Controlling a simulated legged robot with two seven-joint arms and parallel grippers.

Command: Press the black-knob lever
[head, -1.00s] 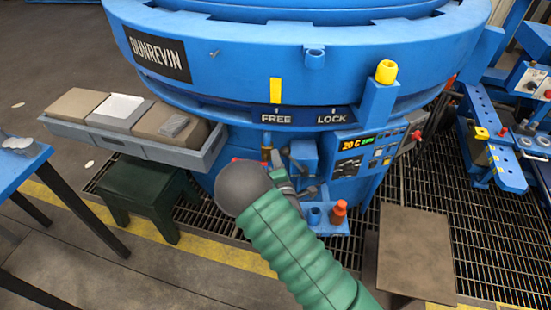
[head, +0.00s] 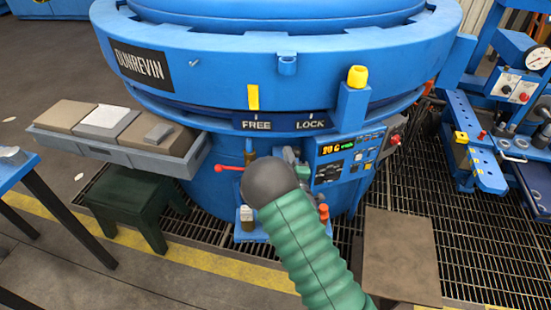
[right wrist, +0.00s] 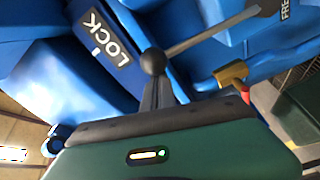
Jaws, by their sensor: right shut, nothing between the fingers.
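In the right wrist view a round black knob (right wrist: 153,62) sits on the end of a grey lever rod (right wrist: 212,31), which runs up to the right across the blue furnace body. My right gripper (right wrist: 158,88) is shut and empty, its fingertips right at the knob's underside; whether they touch I cannot tell. In the head view my green-sleeved right arm with its dark round joint covers the spot in front of the furnace (head: 200,60), below the FREE and LOCK plate (head: 285,123). There the knob cannot be made out. My left gripper is out of view.
A red-tipped handle (head: 228,168) sticks out left of my arm. A control panel (head: 345,160) with a lit display is to the right. A tray (head: 115,153) of blocks hangs at the left above a dark green stool (head: 135,208). A brown plate (head: 400,255) lies at the right.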

